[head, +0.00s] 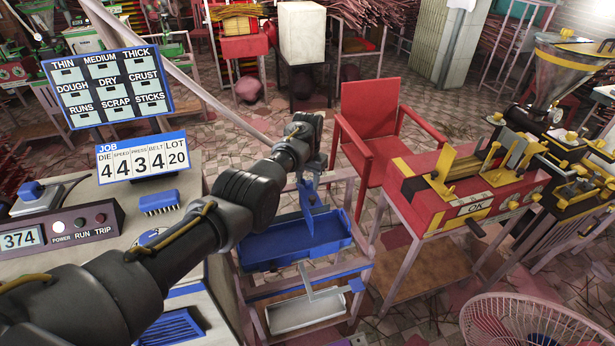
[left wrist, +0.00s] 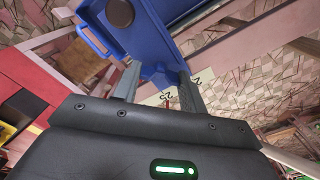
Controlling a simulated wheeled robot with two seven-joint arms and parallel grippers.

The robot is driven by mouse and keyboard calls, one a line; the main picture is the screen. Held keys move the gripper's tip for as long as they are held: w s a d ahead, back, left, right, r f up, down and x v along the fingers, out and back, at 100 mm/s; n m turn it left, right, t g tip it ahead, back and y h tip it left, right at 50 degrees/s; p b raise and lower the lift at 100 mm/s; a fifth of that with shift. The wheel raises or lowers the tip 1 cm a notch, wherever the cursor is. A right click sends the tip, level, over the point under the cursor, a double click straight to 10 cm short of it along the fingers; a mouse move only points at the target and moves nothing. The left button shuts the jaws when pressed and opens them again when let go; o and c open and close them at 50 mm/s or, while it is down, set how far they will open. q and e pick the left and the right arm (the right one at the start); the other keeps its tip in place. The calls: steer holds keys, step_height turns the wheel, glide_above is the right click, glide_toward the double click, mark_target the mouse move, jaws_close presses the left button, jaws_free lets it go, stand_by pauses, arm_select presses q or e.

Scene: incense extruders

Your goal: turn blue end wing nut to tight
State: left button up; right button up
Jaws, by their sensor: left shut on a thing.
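My left gripper (head: 307,186) hangs above the blue tray (head: 282,247) on the small pale stand in the head view. In the left wrist view its two grey fingers (left wrist: 158,76) are shut on a blue part (left wrist: 160,78), which shows between them. The part's shape is mostly hidden, and I cannot tell for sure whether it is the blue end wing nut. A large blue body with a looped blue handle (left wrist: 93,40) and a dark round disc (left wrist: 120,12) shows beyond the fingers. My right gripper is not in view.
A red machine (head: 450,195) with yellow clamps stands right of the stand, with a red chair (head: 370,125) behind. A control desk with a blue job sign (head: 142,157) is at left. A metal tray (head: 305,313) sits below the blue tray.

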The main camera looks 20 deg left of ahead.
arm_select(q)
steer(key=shift+r+m, duration=0.1)
steer(key=shift+m, duration=0.9)
steer(key=m, duration=0.2)
steer(key=shift+m+p, duration=0.3)
steer(key=shift+p, duration=0.05)
steer(key=m, duration=0.2)
steer(key=shift+m, duration=0.4)
steer(key=m+b, duration=0.1)
steer(key=m, duration=0.1)
steer(key=shift+m, duration=0.4)
steer(key=m+b, duration=0.1)
steer(key=m, duration=0.2)
steer(key=shift+f+m+b, duration=0.2)
steer(key=shift+m+b, duration=0.1)
steer(key=shift+b, duration=0.1)
steer(key=m+b, duration=0.2)
steer(key=m, duration=0.1)
steer(key=shift+m, duration=0.3)
steer(key=m+b, duration=0.2)
steer(key=m, duration=0.2)
steer(key=shift+m+b, duration=0.7)
steer(key=shift+m, duration=0.9)
